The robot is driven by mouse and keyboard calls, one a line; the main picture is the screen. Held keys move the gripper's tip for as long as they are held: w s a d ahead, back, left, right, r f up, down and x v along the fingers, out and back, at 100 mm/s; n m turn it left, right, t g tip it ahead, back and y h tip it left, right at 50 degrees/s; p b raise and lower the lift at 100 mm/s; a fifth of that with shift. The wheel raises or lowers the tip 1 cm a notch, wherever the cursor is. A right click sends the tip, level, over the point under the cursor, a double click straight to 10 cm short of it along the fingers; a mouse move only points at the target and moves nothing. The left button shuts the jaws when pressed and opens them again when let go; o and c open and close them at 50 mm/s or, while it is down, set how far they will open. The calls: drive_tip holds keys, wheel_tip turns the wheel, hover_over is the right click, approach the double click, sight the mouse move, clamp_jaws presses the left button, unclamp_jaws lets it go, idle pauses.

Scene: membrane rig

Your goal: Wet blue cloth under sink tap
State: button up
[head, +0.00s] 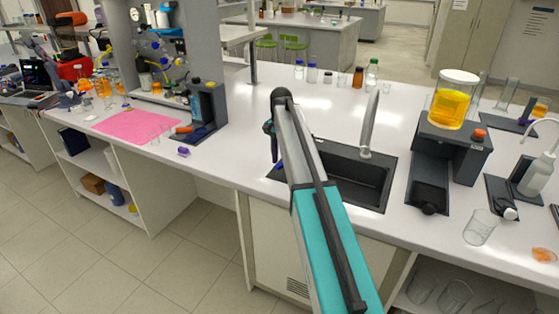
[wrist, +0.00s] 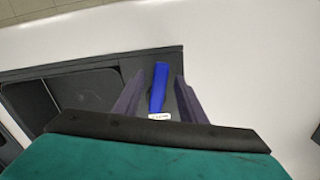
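The blue cloth (wrist: 158,85) shows in the wrist view as a narrow folded strip on the dark rim beside the sink basin. A small white piece is at its near end. My gripper (wrist: 161,76) is open, with one dark finger on each side of the cloth and gaps between. In the head view my arm hides most of the gripper and cloth; a bit of blue (head: 275,172) shows at the sink's left edge. The black sink (head: 352,178) is in the counter, also in the wrist view (wrist: 85,95). The grey tap (head: 370,125) stands upright behind the basin.
A dark dispenser stand with a yellow-filled jar (head: 456,100) stands right of the sink. Several bottles (head: 340,77) stand behind it. A pink mat (head: 135,125) lies on the left counter. White counter around the sink's left side is mostly clear.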

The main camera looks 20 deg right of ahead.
wheel_tip(320, 180, up, 14)
drive_tip(key=b, duration=0.3)
drive_tip(key=shift+f, duration=0.2)
idle(0.3)
idle(0.4)
